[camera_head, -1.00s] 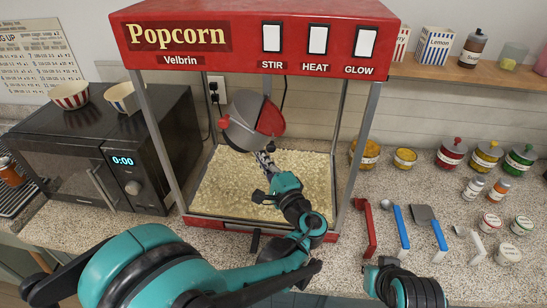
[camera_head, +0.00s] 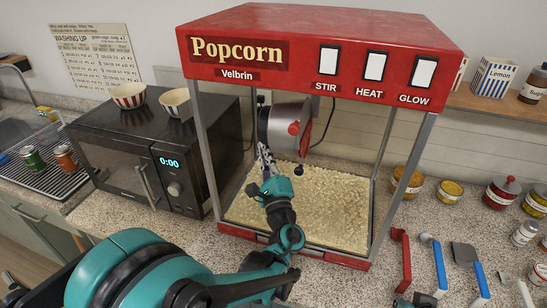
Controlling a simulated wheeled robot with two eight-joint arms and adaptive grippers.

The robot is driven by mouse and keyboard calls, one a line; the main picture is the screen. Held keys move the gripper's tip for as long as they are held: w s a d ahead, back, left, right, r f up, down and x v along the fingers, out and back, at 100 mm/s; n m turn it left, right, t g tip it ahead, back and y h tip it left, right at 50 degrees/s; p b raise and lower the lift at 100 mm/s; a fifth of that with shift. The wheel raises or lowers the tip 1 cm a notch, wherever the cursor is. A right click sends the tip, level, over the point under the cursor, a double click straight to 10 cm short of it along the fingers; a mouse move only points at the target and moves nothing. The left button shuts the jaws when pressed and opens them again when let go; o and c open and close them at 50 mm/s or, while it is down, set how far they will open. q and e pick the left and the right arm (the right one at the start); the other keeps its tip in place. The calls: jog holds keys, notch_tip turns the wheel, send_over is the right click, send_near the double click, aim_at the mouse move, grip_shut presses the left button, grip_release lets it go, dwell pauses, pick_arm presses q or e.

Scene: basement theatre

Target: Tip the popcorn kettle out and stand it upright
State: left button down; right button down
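My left gripper (camera_head: 264,155) reaches in through the front of the cabinet. Its fingertips are at the lower left of the kettle, near or touching it; I cannot tell whether they grip anything. Popcorn (camera_head: 325,205) covers the cabinet floor below.
A black microwave (camera_head: 150,150) with two bowls on top stands left of the machine. Red, blue and grey utensils (camera_head: 433,262) lie on the counter at right, with jars (camera_head: 500,190) behind them. The machine's posts (camera_head: 405,185) bound the cabinet opening.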

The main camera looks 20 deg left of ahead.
pick_arm(q)
jog(key=shift+m+t, duration=0.5)
jog(key=shift+m, duration=0.4)
jog(key=shift+a+r+p, duration=0.25)
jog(key=shift+a+r, duration=0.05)
jog(key=shift+r, duration=0.45)
jog(key=shift+a+r+p, duration=0.25)
jog(key=shift+a+r, duration=0.1)
jog(key=shift+r, duration=0.4)
jog(key=shift+a+r+p, duration=0.25)
jog(key=shift+a+r, duration=0.05)
jog(key=shift+r, duration=0.45)
jog(key=shift+h, duration=0.4)
jog(key=shift+f, duration=0.1)
